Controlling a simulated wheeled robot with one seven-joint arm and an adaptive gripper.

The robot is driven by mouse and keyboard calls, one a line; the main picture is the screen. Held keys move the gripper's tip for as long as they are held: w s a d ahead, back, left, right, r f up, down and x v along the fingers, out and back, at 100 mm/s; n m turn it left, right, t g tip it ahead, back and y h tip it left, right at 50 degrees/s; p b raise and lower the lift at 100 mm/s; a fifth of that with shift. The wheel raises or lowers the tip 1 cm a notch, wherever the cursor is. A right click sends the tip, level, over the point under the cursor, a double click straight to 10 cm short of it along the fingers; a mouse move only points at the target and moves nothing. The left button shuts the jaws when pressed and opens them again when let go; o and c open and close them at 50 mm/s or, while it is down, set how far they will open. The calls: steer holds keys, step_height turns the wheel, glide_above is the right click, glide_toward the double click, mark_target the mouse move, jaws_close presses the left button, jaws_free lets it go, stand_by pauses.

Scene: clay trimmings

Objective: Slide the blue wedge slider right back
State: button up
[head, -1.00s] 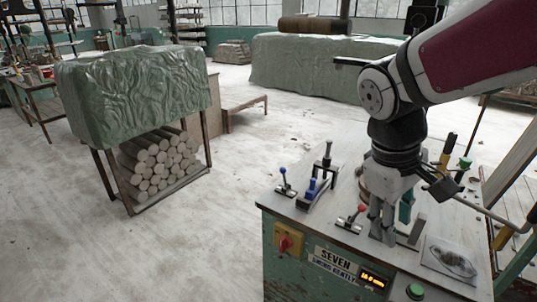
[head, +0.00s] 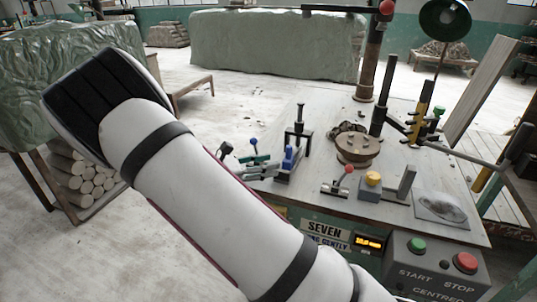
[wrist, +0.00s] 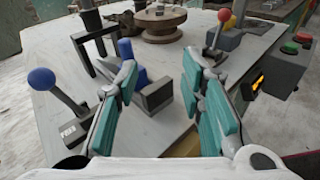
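The blue wedge slider (head: 290,157) sits on the bench top (head: 322,205) by a black upright clamp-like post (head: 299,128). In the wrist view the slider's blue part (wrist: 126,50) lies beyond my left finger, partly hidden by it. A dark grey block (wrist: 156,95) beside the blue part shows between my fingers. My gripper (wrist: 160,72) is open, with teal finger pads spread and nothing held. In the head view my gripper (head: 260,164) is low over the bench's left edge, just left of the slider, its fingers pointing towards it. I cannot tell whether anything touches.
A blue-knobbed lever (wrist: 42,80) stands close left of my gripper. A round wooden wheel (head: 357,149) is behind. The control box (head: 437,265) is at front right.

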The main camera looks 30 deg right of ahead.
mark_target(289, 158)
steer(key=w, duration=0.1)
steer(key=w+a+f+n+t+h, duration=0.1)
steer(key=w+a+f+n, duration=0.1)
steer(key=shift+w+a+t+h+b, duration=0.2)
steer(key=shift+w+t+h+b, duration=0.1)
steer(key=shift+w+t, duration=0.1)
steer(key=d, duration=1.3)
steer(key=shift+w+d+r+b, duration=0.1)
steer(key=shift+w+d+b, duration=0.2)
steer(key=shift+w+b, duration=0.1)
jaws_close()
